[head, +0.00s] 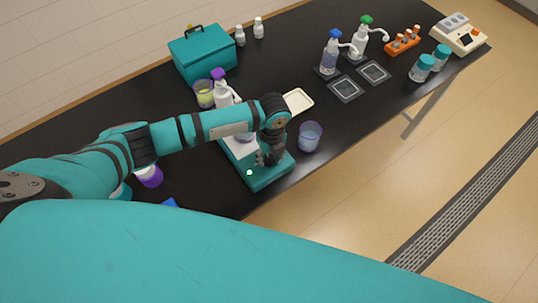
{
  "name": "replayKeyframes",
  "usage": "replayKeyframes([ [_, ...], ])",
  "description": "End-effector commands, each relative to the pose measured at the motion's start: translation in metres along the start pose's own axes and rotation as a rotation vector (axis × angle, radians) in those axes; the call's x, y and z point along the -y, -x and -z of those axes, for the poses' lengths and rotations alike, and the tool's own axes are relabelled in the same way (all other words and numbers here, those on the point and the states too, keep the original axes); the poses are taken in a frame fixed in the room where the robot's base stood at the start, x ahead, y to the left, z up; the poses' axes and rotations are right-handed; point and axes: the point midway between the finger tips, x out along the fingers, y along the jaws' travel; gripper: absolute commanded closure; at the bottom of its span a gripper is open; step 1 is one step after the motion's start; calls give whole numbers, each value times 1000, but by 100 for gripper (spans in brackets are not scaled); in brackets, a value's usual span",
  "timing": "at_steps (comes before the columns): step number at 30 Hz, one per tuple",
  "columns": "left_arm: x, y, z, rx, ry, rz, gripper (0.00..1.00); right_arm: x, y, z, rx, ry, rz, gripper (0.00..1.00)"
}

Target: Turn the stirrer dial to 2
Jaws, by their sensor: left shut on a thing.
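The stirrer (275,178) is a teal box with a white top plate and a small lit green light, near the front edge of the black table. My left gripper (266,160) points down at the front part of the stirrer. It is shut on a part that must be the dial, which the fingers hide, so its setting cannot be read. A vessel on the white plate is mostly hidden behind my left arm. My right gripper does not show.
A beaker (310,136) stands just right of the stirrer. A white tray (298,102), a white bottle with a purple cap (223,93) and a beaker of yellow liquid (204,94) are behind my arm. A teal toolbox (202,53) stands farther back. Pump bottles (331,55) stand to the right.

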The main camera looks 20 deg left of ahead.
Motion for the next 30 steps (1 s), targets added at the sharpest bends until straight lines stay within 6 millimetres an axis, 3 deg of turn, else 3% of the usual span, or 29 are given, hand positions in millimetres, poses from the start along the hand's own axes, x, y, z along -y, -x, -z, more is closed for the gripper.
replayKeyframes([
  [21, 1, 1, 0, 4, -75, 4, 97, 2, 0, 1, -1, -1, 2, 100],
  [22, 1, 2, 0, 4, -75, 4, 62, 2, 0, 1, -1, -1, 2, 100],
  [27, 1, 1, 0, 4, -74, 2, 42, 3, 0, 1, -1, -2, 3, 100],
  [30, 1, 1, 0, 4, -74, 2, 42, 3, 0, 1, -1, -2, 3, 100],
])
